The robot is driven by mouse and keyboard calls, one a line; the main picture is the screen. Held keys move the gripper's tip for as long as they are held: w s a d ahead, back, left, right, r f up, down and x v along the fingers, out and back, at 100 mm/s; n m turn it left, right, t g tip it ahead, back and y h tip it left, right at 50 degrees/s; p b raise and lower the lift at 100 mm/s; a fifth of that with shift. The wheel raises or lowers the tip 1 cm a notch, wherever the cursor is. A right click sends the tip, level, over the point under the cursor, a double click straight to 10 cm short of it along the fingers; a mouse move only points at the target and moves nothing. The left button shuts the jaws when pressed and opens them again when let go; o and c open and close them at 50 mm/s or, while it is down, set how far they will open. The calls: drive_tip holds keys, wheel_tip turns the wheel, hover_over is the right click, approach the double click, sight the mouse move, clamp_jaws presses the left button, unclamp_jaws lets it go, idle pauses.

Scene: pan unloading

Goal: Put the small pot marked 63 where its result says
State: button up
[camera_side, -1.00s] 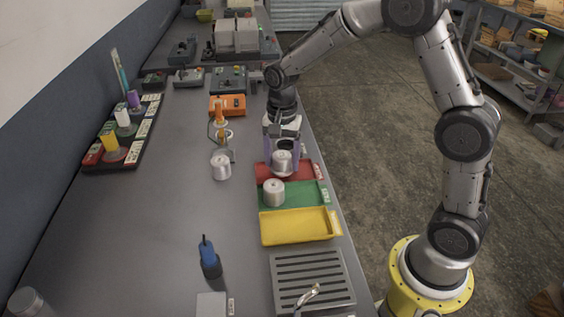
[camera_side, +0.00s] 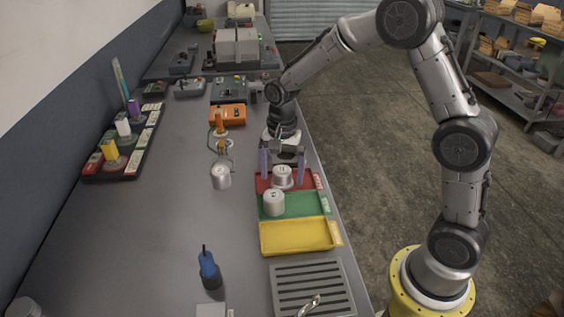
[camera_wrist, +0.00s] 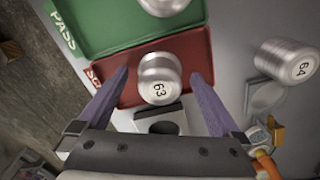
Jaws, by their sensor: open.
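The small silver pot marked 63 (camera_wrist: 160,78) stands upright in the red tray (camera_wrist: 120,97), whose partly hidden label begins "SC". The same pot (camera_side: 282,177) and red tray (camera_side: 308,180) show in the side view. My gripper (camera_side: 282,182) is open, its purple fingers spread on both sides of the pot with a gap on each side. In the wrist view the fingers of my gripper (camera_wrist: 160,72) flank the pot without touching it.
Another pot (camera_side: 273,203) stands in the green PASS tray (camera_side: 310,204). A pot marked 64 (camera_wrist: 290,62) stands on the bench to the left in the side view. A yellow tray (camera_side: 298,237) is empty. An orange device (camera_side: 228,115) and blue tool (camera_side: 208,270) stand nearby.

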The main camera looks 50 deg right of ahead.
sight(283, 170)
wheel_tip(283, 170, up, 12)
drive_tip(key=s+a+r+n+t, duration=0.1)
drive_tip(key=s+r+n, duration=0.2)
drive_tip(key=s, duration=0.3)
drive_tip(key=s+r+n+t, duration=0.2)
drive_tip(key=s+r+n, duration=0.1)
drive_tip(key=s, duration=0.2)
drive_tip(key=s+a+f+n+t, duration=0.1)
drive_tip(key=s+f+n+t, duration=0.1)
drive_tip(key=s+n, duration=0.5)
drive_tip(key=shift+s+a+f+n+t, duration=0.15)
drive_tip(key=shift+s+f+n+t, duration=0.25)
drive_tip(key=shift+s, duration=2.6)
drive_tip(key=shift+f, duration=0.1)
